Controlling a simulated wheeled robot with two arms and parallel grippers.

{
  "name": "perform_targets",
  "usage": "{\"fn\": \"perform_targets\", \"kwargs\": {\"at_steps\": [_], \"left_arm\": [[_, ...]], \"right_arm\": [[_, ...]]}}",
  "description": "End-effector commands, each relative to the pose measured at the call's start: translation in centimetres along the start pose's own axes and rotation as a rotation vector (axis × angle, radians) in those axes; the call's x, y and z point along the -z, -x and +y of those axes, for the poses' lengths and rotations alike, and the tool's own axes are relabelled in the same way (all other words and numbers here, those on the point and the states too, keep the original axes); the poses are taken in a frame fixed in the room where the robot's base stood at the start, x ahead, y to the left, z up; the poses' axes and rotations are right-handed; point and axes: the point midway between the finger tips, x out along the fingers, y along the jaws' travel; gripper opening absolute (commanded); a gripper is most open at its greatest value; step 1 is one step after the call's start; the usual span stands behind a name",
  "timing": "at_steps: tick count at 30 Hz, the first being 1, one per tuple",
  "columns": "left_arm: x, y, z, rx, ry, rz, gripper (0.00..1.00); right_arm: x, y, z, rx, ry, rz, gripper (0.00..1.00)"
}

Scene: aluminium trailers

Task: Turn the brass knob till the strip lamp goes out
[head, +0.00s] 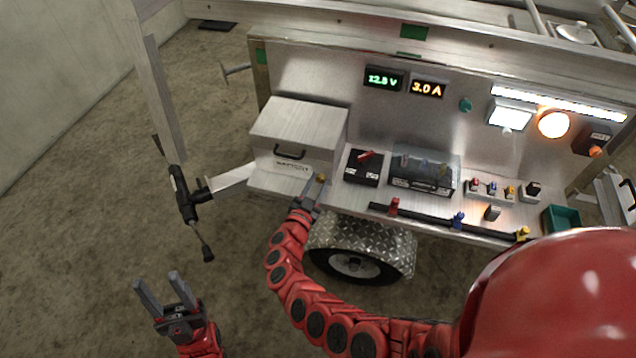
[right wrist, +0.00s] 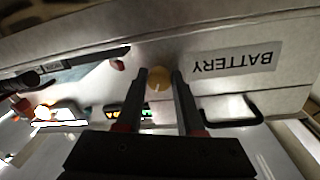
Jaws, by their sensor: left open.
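The brass knob (head: 321,177) sits at the front right of the battery box's foot. The right wrist view shows its round face with a pale mark (right wrist: 158,82). My right gripper (head: 315,186) reaches it, with one finger on either side in the right wrist view (right wrist: 159,90). I cannot tell whether the fingers press on it. The strip lamp (head: 558,103), a long white bar at the top right of the panel, is lit. My left gripper (head: 157,281) is open and empty above the floor at the lower left, far from the knob.
The battery box (head: 300,127) stands just behind the knob. A black switch block (head: 362,167), a clear-covered box (head: 425,171) and a rail with coloured clamps (head: 430,216) lie to the right. A square lamp (head: 510,117) and a round lamp (head: 553,124) glow. A wheel (head: 350,264) is below.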

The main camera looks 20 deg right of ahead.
Motion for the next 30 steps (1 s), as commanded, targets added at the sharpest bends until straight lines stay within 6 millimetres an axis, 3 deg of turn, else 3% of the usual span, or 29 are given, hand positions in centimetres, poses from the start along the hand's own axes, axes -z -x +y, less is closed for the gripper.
{"fn": "perform_targets", "kwargs": {"at_steps": [1, 5, 6, 14, 24, 30], "left_arm": [[0.0, 0.0, 0.0, 0.000, 0.000, 0.000, 0.50], [0.0, 0.0, 0.0, 0.000, 0.000, 0.000, 0.50], [0.0, 0.0, 0.0, 0.000, 0.000, 0.000, 0.50], [-0.1, 0.7, 0.0, 0.000, 0.000, 0.000, 0.50], [-0.6, 3.6, 0.2, 0.000, 0.000, 0.000, 0.50], [-0.6, 3.8, 0.2, 0.000, 0.000, 0.000, 0.50]], "right_arm": [[0.0, 0.0, 0.0, -0.001, 0.000, 0.000, 0.24], [0.0, 0.0, 0.0, -0.001, 0.000, 0.000, 0.01], [0.0, 0.0, 0.0, -0.001, 0.000, 0.000, 0.00], [-0.2, 0.0, 0.2, -0.004, -0.048, -0.003, 0.00], [-0.3, 0.0, 0.2, -0.013, -0.373, -0.032, 0.00], [0.1, 0.0, 0.0, -0.015, -0.438, -0.037, 0.00]]}}
